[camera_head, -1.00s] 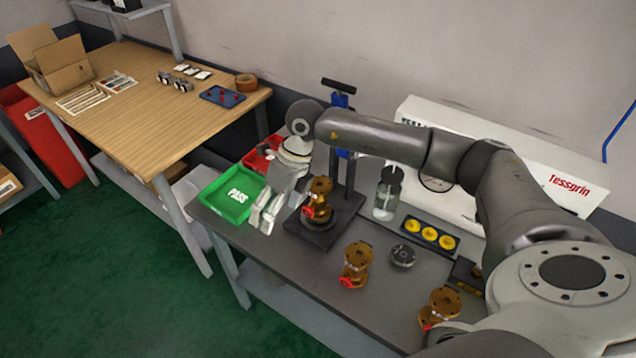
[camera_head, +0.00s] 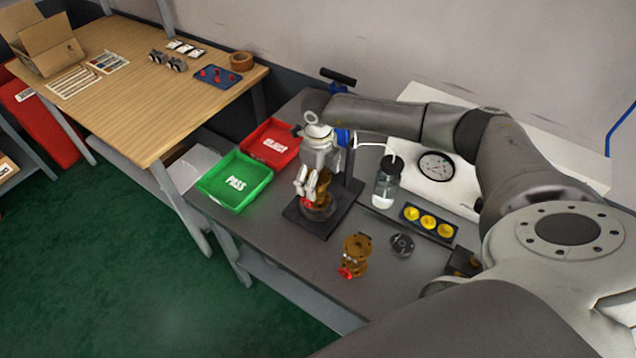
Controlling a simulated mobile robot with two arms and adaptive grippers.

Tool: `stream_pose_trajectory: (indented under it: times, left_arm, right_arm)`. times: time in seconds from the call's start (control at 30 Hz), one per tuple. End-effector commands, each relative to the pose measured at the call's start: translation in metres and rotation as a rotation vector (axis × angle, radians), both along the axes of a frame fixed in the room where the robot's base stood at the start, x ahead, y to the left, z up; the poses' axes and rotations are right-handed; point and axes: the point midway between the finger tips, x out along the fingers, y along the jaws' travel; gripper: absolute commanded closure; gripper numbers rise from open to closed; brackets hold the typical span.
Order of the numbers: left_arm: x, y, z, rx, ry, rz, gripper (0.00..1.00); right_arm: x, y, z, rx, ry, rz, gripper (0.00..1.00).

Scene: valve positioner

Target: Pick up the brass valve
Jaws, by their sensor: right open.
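A brass valve (camera_head: 322,197) with a red part at its lower left stands on the round seat of a dark stand (camera_head: 305,224). My right gripper (camera_head: 313,188) points down at this valve with its fingers open. The fingers overlap the valve's upper part in the picture. I cannot tell whether they touch it, and the gripper hides part of it. A second brass valve (camera_head: 355,254) with a red handle stands upright on the grey bench, in front of the stand. My left gripper is not in view.
A green PASS tray (camera_head: 235,183) and a red tray (camera_head: 270,143) lie left of the stand. My arm covers the bench's right end.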

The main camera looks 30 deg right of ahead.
Motion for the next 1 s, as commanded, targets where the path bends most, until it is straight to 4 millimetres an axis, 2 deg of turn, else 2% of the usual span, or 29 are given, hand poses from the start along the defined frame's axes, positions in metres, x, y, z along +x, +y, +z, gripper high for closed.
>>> stream_pose_trajectory:
  times: [0.1,0.2,0.6,0.83,0.87,1.0]
  left_arm:
    - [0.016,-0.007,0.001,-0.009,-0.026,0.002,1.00]
    - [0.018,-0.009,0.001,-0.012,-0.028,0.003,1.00]
    - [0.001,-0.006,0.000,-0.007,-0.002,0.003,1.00]
    - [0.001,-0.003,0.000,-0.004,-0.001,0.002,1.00]
    - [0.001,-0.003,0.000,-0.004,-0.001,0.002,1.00]
    - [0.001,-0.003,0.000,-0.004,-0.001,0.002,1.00]
  right_arm:
    - [0.000,0.000,-0.001,0.000,-0.001,0.001,0.14]
    - [0.000,0.000,-0.001,0.000,-0.001,0.000,0.16]
    - [0.000,0.000,-0.001,0.001,-0.001,0.000,0.67]
    - [0.000,0.000,0.000,0.001,-0.001,-0.001,0.97]
    - [0.000,0.000,0.000,0.001,-0.001,-0.001,1.00]
    - [0.002,0.000,0.002,0.004,-0.006,-0.001,1.00]
